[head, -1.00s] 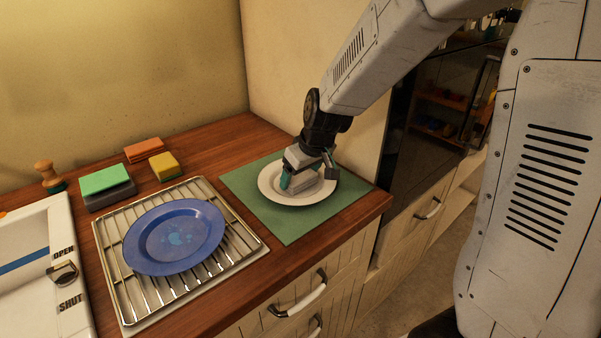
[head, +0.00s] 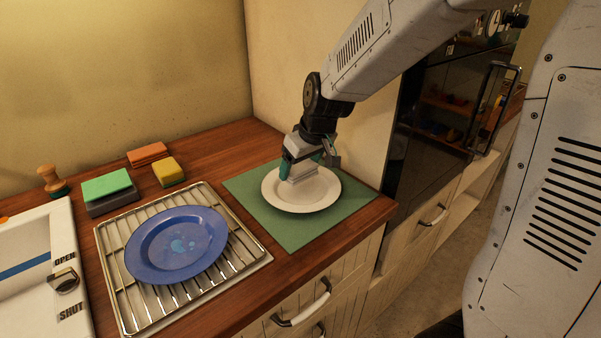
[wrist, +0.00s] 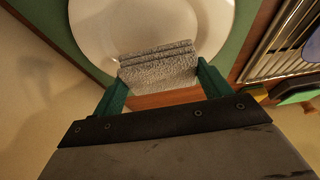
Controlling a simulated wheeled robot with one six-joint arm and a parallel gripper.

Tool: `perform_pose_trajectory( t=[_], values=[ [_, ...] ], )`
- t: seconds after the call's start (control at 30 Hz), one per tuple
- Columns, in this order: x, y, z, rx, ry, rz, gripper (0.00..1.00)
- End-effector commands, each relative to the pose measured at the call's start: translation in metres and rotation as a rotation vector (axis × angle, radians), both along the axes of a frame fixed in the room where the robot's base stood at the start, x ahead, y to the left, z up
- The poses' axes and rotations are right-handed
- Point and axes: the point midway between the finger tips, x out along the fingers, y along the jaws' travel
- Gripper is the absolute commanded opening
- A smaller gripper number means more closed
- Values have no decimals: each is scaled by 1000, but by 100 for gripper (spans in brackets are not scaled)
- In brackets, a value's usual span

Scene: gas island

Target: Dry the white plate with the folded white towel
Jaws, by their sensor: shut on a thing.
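The white plate (head: 313,200) lies on a green mat (head: 287,230) at the right end of the counter. My gripper (head: 300,171) is shut on the folded white towel (head: 300,175) at the plate's back-left part. In the wrist view, the towel (wrist: 158,66) shows as a grey-white folded pad between the teal fingers of my gripper (wrist: 158,88). It overlaps the plate's near rim in that view, and the rest of the plate (wrist: 150,22) is bare. I cannot tell whether the towel touches the plate. No water drops are visible on the white plate.
A blue plate (head: 177,243) with light wet spots lies on a wire rack (head: 242,256). Sponges, green (head: 106,186), orange (head: 147,154) and yellow (head: 168,171), and a wooden-handled brush (head: 51,180) are behind it. A sink (head: 40,265) is at the left. The wall stands close behind the mat.

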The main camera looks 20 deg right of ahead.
Motion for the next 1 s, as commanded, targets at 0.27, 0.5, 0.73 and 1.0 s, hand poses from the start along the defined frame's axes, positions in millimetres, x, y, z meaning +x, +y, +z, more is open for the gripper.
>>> perform_pose_trajectory(
  t=[0.27, 0.5, 0.73, 1.0],
  values=[
    [0, -1, 26, 0, -2, -1, 52],
    [0, -1, 42, 0, -2, -3, 52],
    [0, -2, 43, -1, -1, -3, 52],
    [0, -1, 43, 0, 0, -2, 52]
  ],
)
